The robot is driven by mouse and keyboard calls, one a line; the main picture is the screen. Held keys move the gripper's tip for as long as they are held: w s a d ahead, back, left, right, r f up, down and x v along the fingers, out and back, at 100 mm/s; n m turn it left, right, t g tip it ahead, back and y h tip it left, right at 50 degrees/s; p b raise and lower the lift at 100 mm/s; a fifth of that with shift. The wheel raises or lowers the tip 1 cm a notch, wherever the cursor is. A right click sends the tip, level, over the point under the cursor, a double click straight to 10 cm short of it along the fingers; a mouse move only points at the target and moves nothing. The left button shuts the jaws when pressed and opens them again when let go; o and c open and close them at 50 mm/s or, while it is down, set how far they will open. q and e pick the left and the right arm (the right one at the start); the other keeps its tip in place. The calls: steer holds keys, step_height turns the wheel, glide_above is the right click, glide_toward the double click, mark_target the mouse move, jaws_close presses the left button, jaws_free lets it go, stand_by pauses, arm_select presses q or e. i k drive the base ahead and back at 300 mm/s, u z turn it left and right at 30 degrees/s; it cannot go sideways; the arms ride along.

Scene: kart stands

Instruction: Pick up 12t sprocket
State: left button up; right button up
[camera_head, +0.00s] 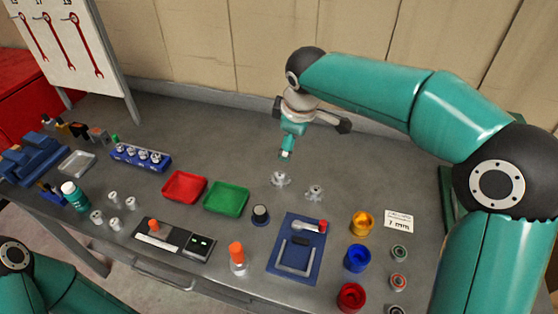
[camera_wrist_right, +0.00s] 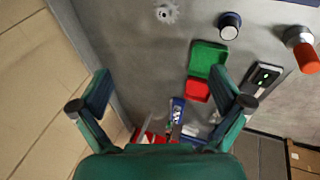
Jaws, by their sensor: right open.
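Two silver toothed sprockets stand on the grey table, a left one (camera_head: 280,179) and a right one (camera_head: 314,192). I cannot tell from their teeth which is the 12t. One sprocket (camera_wrist_right: 167,12) shows at the top edge of the right wrist view, beyond my fingertips. My right gripper (camera_head: 287,153) is above the table, behind the left sprocket in the head view. In the right wrist view its two fingers (camera_wrist_right: 160,84) are wide apart with nothing between them. Only part of my left arm shows at the lower left; its gripper is out of frame.
A green tray (camera_head: 227,198) and red tray (camera_head: 184,186) lie left of the sprockets. A black-topped knob (camera_head: 260,215) and a blue mat (camera_head: 282,262) are in front. Orange (camera_head: 361,224), blue (camera_head: 357,258) and red (camera_head: 351,296) cups stand right. Table behind the sprockets is clear.

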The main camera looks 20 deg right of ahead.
mark_target(315, 193)
steer(key=z, duration=0.05)
steer(key=k, duration=1)
steer(key=u, duration=0.05)
